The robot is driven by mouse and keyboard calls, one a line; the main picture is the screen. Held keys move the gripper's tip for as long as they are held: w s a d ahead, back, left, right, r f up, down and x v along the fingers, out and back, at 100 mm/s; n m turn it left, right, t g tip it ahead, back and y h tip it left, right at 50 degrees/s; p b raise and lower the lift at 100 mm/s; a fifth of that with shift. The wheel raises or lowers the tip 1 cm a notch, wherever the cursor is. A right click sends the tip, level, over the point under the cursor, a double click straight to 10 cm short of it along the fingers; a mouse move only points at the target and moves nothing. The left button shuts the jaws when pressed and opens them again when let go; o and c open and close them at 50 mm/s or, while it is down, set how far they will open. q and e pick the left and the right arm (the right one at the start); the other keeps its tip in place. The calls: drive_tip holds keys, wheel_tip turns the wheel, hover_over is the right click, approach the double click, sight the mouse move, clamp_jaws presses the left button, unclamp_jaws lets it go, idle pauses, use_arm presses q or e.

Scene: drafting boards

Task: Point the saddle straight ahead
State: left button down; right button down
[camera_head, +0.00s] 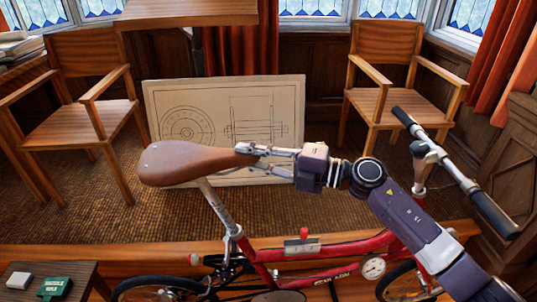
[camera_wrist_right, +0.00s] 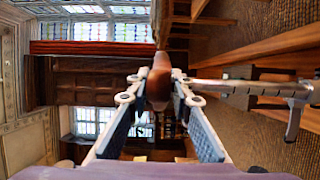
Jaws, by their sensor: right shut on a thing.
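The brown saddle (camera_head: 185,163) tops the silver seat post (camera_head: 217,207) of a red bicycle (camera_head: 330,247). Its wide rear is at the left and its narrow nose points right, roughly along the frame toward the handlebar side. My right gripper (camera_head: 250,149) reaches in from the right and is shut on the nose. In the right wrist view, the saddle nose (camera_wrist_right: 159,88) sits between the two fingers of that gripper (camera_wrist_right: 158,76), and the seat post (camera_wrist_right: 235,87) runs off to the right. My left gripper is not in view.
The handlebar (camera_head: 465,180) stands at the right, close to my right arm. A drawing board (camera_head: 290,100) leans behind the saddle. Wooden chairs (camera_head: 85,125) (camera_head: 385,100) stand at both sides. A small table (camera_head: 85,275) with a green box is at the lower left.

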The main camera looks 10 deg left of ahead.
idle(0.3)
drive_tip(key=c, duration=1.7)
unclamp_jaws()
drive_tip(key=shift+s, duration=0.1)
drive_tip(key=d, duration=0.4)
drive_tip(key=s+d, duration=0.1)
drive_tip(key=d, duration=0.3)
drive_tip(key=s+d, duration=0.1)
drive_tip(key=d, duration=0.3)
drive_tip(key=shift+a+r, duration=0.1)
drive_tip(key=shift+a, duration=0.05)
